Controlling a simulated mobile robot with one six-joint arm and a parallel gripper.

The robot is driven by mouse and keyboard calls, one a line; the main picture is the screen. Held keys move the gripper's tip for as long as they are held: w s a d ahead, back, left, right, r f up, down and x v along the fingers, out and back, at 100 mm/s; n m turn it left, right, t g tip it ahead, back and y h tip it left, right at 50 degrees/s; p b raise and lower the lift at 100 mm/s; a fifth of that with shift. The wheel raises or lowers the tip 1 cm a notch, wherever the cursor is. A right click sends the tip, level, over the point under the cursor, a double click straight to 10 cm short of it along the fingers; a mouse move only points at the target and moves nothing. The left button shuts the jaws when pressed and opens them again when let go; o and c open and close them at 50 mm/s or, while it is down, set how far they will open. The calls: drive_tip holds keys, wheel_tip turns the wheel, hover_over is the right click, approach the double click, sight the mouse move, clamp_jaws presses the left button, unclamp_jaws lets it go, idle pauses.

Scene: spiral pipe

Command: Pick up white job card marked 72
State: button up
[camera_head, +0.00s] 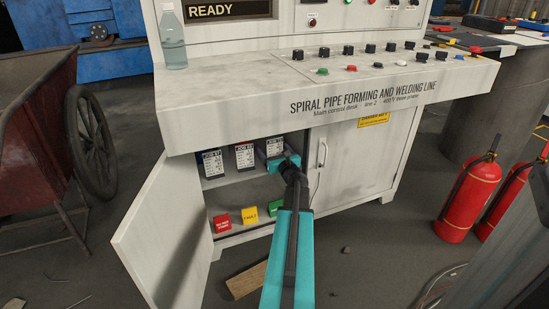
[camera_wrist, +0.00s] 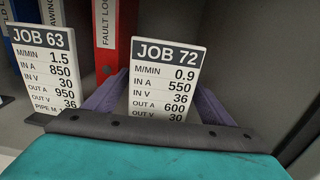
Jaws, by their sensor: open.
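The white job card marked JOB 72 (camera_wrist: 165,78) stands nearly upright in the wrist view, and its lower edge is hidden by my gripper body. It is the rightmost card (camera_head: 274,147) on the cabinet's upper shelf in the head view. My gripper (camera_wrist: 158,98) is open, with one purple finger on each side of the card. I cannot tell whether the fingers touch it. In the head view my gripper (camera_head: 287,163) is inside the open cabinet, just right of and below the card.
The JOB 63 card (camera_wrist: 45,70) stands to the left, with another card (camera_head: 213,163) further left. A red fault log binder (camera_wrist: 105,35) is behind. Red, yellow and green blocks (camera_head: 249,215) sit below. The cabinet's open door (camera_head: 160,240) stands left; the desk overhangs above.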

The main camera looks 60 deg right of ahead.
sight(271, 140)
drive_tip(key=shift+c, duration=0.3)
drive_tip(key=c, duration=1.1)
drive_tip(key=shift+r, duration=0.1)
drive_tip(key=shift+r+p, duration=1.05)
drive_tip(key=shift+r, duration=0.6)
drive_tip(key=shift+s+a+r, duration=0.1)
drive_tip(key=shift+a+r, duration=0.1)
drive_tip(key=s+a+p, duration=0.2)
drive_tip(key=a+p, duration=0.2)
drive_tip(key=s+a+p, duration=0.3)
drive_tip(key=a+p, duration=0.1)
drive_tip(key=p, duration=0.1)
drive_tip(key=s+a+r+p, duration=0.1)
drive_tip(key=s+a+p, duration=0.2)
drive_tip(key=a+p, duration=0.2)
drive_tip(key=shift+a+r, duration=0.1)
